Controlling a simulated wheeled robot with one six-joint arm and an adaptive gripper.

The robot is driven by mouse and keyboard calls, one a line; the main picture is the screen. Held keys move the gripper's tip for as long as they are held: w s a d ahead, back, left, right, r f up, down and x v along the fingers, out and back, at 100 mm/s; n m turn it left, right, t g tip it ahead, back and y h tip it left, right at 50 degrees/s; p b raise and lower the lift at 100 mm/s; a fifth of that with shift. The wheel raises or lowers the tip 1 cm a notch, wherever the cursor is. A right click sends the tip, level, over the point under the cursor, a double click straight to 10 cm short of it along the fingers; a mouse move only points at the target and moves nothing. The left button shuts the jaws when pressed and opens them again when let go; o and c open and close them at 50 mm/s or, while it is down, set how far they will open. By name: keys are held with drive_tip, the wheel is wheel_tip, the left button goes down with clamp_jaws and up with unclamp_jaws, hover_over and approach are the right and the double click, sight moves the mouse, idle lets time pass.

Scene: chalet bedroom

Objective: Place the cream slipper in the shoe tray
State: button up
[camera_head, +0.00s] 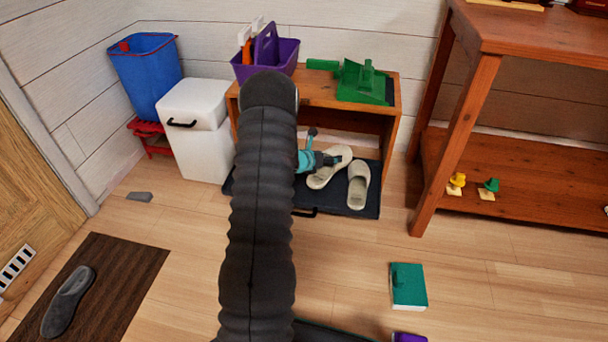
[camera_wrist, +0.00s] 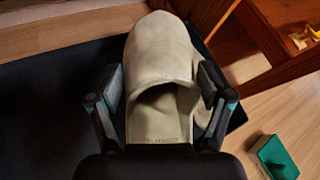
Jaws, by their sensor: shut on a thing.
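A cream slipper (camera_head: 321,180) is in the jaws of my gripper (camera_head: 333,160), over the dark shoe tray (camera_head: 304,202). In the wrist view, this slipper (camera_wrist: 160,55) lies between the two fingers of my gripper (camera_wrist: 162,85), toe pointing away. I cannot tell whether its sole touches the tray. A second cream slipper (camera_head: 359,187) rests on the right part of the tray, close beside the held one. It shows partly behind the right finger in the wrist view (camera_wrist: 240,57). My arm hides the tray's left part in the head view.
A wooden bench (camera_head: 397,97) stands over the tray's back, carrying a purple caddy (camera_head: 284,62) and a green dustpan (camera_head: 362,80). A white bin (camera_head: 200,150) stands left, a wooden shelf (camera_head: 470,120) right. A green book (camera_head: 408,286) and grey slipper (camera_head: 68,302) lie nearer.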

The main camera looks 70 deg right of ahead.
drive_tip(key=w+d+f, duration=0.1)
drive_tip(key=w+f, duration=0.1)
drive_tip(key=w, duration=0.1)
drive_tip(key=w+f, duration=0.2)
drive_tip(key=w, duration=0.1)
drive_tip(key=w+d+f, duration=0.1)
drive_tip(key=w+f, duration=0.1)
drive_tip(key=w, duration=0.2)
drive_tip(key=shift+d+f+b, duration=0.1)
drive_tip(key=shift+d+b, duration=0.2)
drive_tip(key=shift+b, duration=0.1)
drive_tip(key=shift+f+b, duration=0.35)
drive_tip(key=shift+f, duration=1.6)
drive_tip(key=o, duration=1.1)
drive_tip(key=shift+f, duration=0.1)
drive_tip(key=p+v, duration=0.1)
drive_tip(key=v, duration=1.1)
